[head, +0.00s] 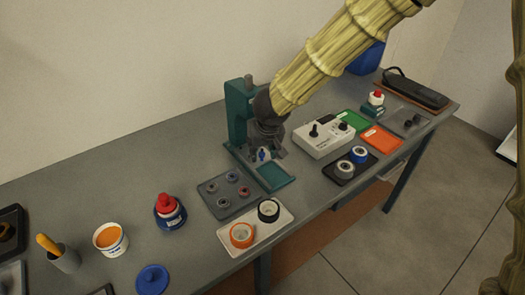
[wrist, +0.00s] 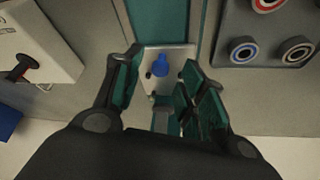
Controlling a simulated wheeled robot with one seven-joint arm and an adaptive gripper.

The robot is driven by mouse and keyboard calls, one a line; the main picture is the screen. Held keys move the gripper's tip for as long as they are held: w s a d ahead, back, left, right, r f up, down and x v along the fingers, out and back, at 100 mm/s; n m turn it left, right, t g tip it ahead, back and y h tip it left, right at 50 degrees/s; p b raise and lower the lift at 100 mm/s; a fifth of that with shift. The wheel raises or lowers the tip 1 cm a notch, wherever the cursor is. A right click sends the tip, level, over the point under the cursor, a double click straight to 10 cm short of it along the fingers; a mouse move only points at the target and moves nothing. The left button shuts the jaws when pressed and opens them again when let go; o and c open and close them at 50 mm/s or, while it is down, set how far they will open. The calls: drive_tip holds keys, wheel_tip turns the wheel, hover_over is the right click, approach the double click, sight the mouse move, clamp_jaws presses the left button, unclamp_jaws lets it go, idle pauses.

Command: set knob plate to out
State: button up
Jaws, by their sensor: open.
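The knob plate (wrist: 178,53) is a small light plate with a blue knob (wrist: 161,66) and a dark spot beside it. It stands at the teal press (head: 236,112); the blue knob also shows in the head view (head: 262,155). My gripper (wrist: 160,72) is open, with its two fingers on either side of the plate. I cannot tell whether either finger touches it. In the head view my gripper (head: 268,153) is low at the press and partly covers the plate.
A grey box with black knobs (head: 323,136) stands just right of the press. A dark tray of rings (head: 229,194) and a pale tray (head: 257,232) are in front left. A black tray (head: 355,167) with two rings lies before the orange mat.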

drive_tip(key=shift+w+f, duration=0.25)
drive_tip(key=shift+f, duration=0.4)
drive_tip(key=shift+c, duration=0.5)
clamp_jaws()
